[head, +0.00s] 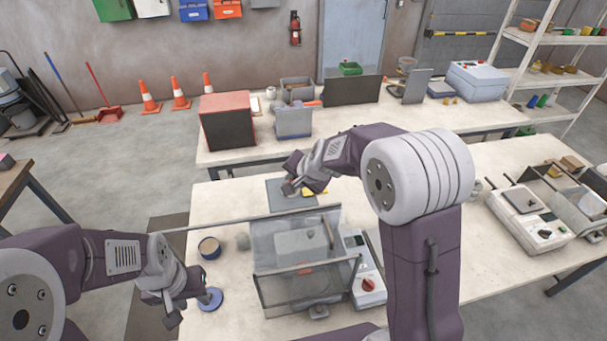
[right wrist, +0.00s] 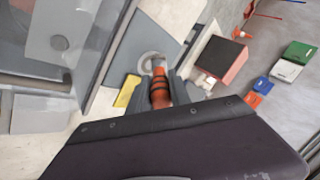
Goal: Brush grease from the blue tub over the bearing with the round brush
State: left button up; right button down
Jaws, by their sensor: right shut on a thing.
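My right gripper (head: 291,188) is shut on the orange-red handle of the round brush (right wrist: 160,93), which has dark bands. In the right wrist view the gripper's fingers (right wrist: 162,95) flank the handle. The brush's far end is at a pale ring, seemingly the bearing (right wrist: 145,62), on a grey mat (head: 280,186); I cannot tell if they touch. The blue tub (head: 209,247), with tan contents, stands open at the left of the table. My left gripper (head: 187,304) looks open and empty, beside a round blue disc (head: 211,299), perhaps a lid.
A clear-walled machine (head: 300,262) with a control box (head: 366,283) stands centre front. A yellow object (head: 318,193) lies by the mat. The back table holds a red box (head: 227,120) and bins. Table between tub and mat is mostly clear.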

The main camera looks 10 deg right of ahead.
jog(key=shift+w+f, duration=0.1)
jog(key=shift+f, duration=0.05)
jog(key=shift+d+f+b, duration=0.1)
jog(key=shift+d+b, duration=0.15)
jog(key=shift+b, duration=0.2)
jog(key=d+b, duration=0.2)
jog(key=shift+d+f, duration=0.1)
jog(key=shift+d, duration=0.25)
jog(key=shift+d+b, duration=0.35)
jog(key=shift+d, duration=0.1)
jog(key=shift+r, duration=0.2)
notch_tip(320, 180, up, 6)
jog(key=p, duration=0.5)
jog(key=shift+p, duration=0.3)
